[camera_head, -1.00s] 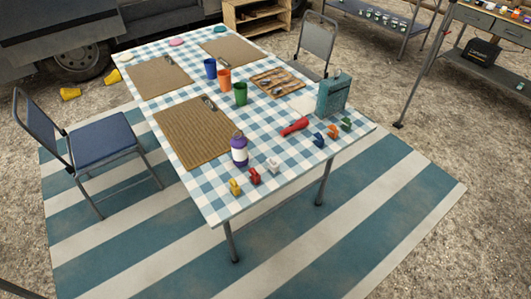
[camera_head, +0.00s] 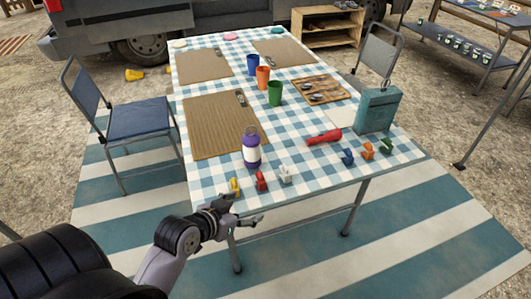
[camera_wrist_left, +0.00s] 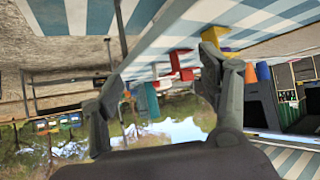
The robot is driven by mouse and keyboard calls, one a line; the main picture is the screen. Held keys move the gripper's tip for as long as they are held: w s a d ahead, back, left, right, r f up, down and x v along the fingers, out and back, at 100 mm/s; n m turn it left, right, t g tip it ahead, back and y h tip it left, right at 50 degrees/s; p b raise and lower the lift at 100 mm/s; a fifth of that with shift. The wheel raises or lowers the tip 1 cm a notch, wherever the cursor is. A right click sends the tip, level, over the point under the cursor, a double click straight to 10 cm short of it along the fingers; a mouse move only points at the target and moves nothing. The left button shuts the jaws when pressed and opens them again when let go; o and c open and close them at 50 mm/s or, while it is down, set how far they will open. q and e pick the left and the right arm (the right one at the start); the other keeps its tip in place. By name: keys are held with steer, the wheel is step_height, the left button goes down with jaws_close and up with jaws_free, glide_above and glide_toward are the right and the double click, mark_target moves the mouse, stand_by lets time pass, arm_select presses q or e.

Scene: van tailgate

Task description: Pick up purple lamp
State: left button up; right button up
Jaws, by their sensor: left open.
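The purple lamp (camera_head: 251,150), with a pale band around its middle and a dark loop on top, stands upright near the front edge of the checkered table (camera_head: 228,182). My left gripper (camera_head: 254,222) is in front of and below that edge, apart from the lamp. In the left wrist view the two fingers (camera_wrist_left: 165,92) are spread with nothing held between them. I cannot make out the lamp surely in that view. My right gripper is not in view.
Yellow (camera_head: 235,187), red (camera_head: 261,181) and white (camera_head: 286,174) small clips stand along the front edge by the lamp. A brown mat (camera_head: 222,122) lies behind. A red flashlight (camera_head: 323,137) and teal box (camera_head: 378,110) are to the right. A blue chair (camera_head: 140,118) is left.

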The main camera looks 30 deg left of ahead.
mark_target(247, 152)
arm_select(q)
steer(key=w+a+r+n+t+y, duration=0.2)
steer(key=w+a+r+t, duration=0.2)
steer(key=a+r, duration=0.3)
steer(key=x, duration=0.3)
steer(key=a+f+x, duration=0.1)
steer(key=x, duration=0.7)
steer(key=shift+s+a+f, duration=0.15)
steer(key=shift+s+f, duration=0.1)
steer(key=shift+f+x, duration=0.1)
steer(key=shift+x, duration=1.4)
steer(key=shift+f+x, duration=0.15)
steer(key=shift+x, duration=1.35)
steer(key=shift+s, duration=0.1)
steer(key=c, duration=1.3)
steer(key=shift+c, duration=0.7)
steer(key=shift+r, duration=0.15)
